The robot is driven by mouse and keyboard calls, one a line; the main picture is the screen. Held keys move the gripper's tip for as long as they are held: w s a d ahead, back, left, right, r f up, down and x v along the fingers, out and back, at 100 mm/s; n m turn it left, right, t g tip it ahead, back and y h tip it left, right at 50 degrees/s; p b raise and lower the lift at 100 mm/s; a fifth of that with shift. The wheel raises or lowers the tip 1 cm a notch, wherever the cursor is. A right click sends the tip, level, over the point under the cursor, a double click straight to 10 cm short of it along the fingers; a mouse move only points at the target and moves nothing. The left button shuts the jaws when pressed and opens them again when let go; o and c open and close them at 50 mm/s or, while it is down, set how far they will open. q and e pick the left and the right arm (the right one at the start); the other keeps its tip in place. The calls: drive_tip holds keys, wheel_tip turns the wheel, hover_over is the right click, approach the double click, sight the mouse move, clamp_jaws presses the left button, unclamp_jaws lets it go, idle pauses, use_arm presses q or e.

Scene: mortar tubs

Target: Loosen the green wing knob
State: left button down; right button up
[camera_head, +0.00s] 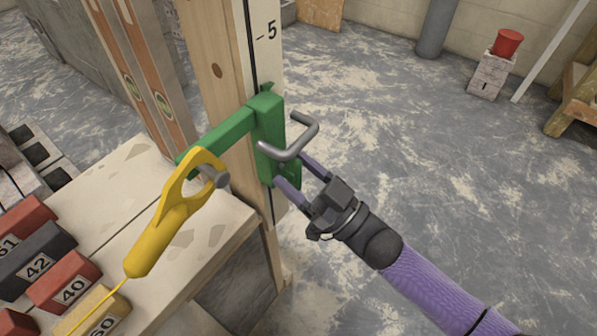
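A green clamp (266,122) is fixed on a wooden post, with a grey bent handle (301,137) at its right side. A green part (292,174) low on the clamp's right side may be the wing knob; my fingers partly hide it. My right gripper (295,173) comes in from the lower right. Its purple fingers are spread, one above and one below the green part. I cannot tell whether they touch it. My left gripper is not in view.
A yellow hooked tool (165,222) hangs on a grey pin at the clamp's left end, above a pale bench (125,185). Numbered blocks (65,278) lie at lower left. A red pot (507,42) stands on a grey block at upper right.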

use_arm(q)
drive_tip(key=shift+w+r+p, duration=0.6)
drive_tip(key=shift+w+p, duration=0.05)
drive_tip(key=shift+p, duration=0.05)
use_arm(e)
drive_tip(key=v, duration=1)
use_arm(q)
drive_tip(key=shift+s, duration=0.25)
